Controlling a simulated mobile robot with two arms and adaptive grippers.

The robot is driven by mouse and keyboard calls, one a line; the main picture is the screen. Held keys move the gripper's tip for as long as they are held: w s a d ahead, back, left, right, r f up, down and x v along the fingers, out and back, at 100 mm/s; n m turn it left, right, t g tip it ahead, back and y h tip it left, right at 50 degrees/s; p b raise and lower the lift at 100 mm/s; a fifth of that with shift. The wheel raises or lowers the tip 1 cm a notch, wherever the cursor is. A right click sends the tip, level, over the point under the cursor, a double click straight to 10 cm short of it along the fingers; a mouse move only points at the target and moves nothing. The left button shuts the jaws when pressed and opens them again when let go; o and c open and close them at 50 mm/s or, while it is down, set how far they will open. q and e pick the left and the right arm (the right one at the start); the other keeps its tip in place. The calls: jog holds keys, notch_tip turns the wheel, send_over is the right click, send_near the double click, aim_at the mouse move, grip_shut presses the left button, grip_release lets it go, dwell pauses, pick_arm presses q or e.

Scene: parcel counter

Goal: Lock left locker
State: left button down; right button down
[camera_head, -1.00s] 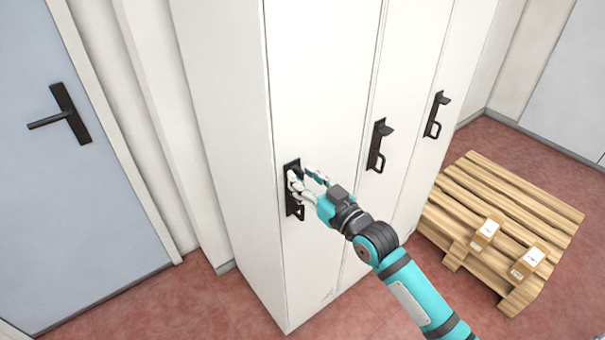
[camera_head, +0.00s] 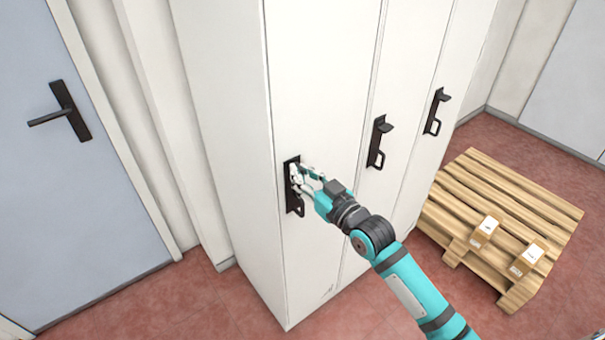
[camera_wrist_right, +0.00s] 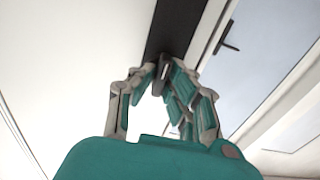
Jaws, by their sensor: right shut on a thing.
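The left locker (camera_head: 318,90) is the nearest of three tall white locker doors, and its door looks closed. Its black lock plate (camera_head: 291,204) carries a knob at the top and a loop handle below. My right gripper (camera_head: 299,178) is at the upper part of this plate, shut on the locker's knob, which the fingers mostly hide in the head view. In the right wrist view the gripper's fingers (camera_wrist_right: 163,82) close around the dark knob (camera_wrist_right: 164,62) in front of the black plate (camera_wrist_right: 177,25). My left gripper is not in view.
The middle locker's latch (camera_head: 378,141) and the right locker's latch (camera_head: 436,111) stick out from their doors. A wooden pallet (camera_head: 500,195) with two small boxes stands on the red floor at right. A grey-blue door (camera_head: 80,190) is at left.

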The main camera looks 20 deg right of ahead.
jog(key=shift+n, duration=0.3)
jog(key=n+p, duration=0.1)
jog(key=n, duration=0.3)
jog(key=shift+a+n, duration=0.1)
jog(key=shift+n, duration=0.2)
jog(key=n+p, duration=0.1)
jog(key=n, duration=0.4)
jog(key=shift+n, duration=0.3)
jog(key=n, duration=0.3)
jog(key=shift+f+n, duration=0.15)
jog(key=shift+n, duration=0.15)
jog(key=shift+a+f+n, duration=0.1)
jog(key=shift+n, duration=1.7)
jog(key=c, duration=1.4)
grip_release()
